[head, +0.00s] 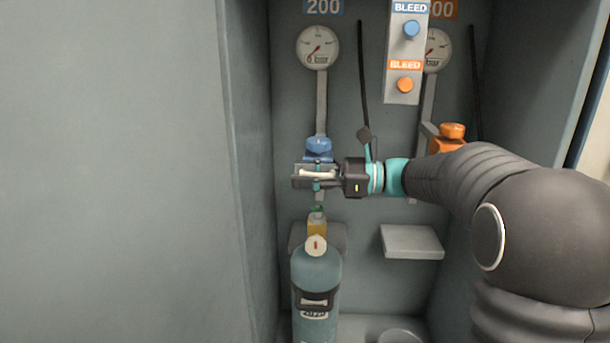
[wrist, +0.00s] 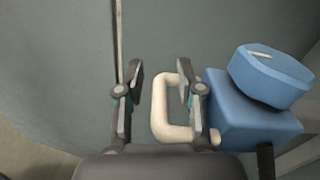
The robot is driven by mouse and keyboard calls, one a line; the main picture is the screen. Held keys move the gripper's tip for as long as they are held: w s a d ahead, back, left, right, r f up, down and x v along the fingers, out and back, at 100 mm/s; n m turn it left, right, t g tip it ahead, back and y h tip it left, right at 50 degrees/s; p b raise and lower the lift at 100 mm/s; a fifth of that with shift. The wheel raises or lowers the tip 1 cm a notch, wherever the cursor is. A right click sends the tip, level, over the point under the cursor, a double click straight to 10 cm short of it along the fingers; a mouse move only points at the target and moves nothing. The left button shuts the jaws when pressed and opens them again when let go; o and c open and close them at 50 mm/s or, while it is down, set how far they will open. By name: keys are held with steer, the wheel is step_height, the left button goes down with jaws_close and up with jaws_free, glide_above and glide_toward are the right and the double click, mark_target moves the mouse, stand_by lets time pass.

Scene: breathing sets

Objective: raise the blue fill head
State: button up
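The blue fill head (head: 319,150) is on the back wall under the 200 gauge, above the cylinder. It shows in the wrist view as a blue block with a round knob (wrist: 250,120) at the right. Its pale U-shaped handle (wrist: 160,110) sticks out from the block. My gripper (head: 302,177) is at this handle, just below the blue knob. In the wrist view my gripper (wrist: 160,75) is open, with the handle's outer bar between the fingers and a gap on the left side. The right finger hides part of the handle.
A teal cylinder (head: 317,275) with a yellow-green valve top (head: 317,225) stands below the fill head. An orange fill head (head: 450,135) is at the right, above an empty grey shelf (head: 412,242). A bleed panel (head: 404,55) hangs at the top. The cabinet's left wall is close.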

step_height(320, 180, up, 10)
steer(key=shift+f, duration=0.1)
stand_by(0.6)
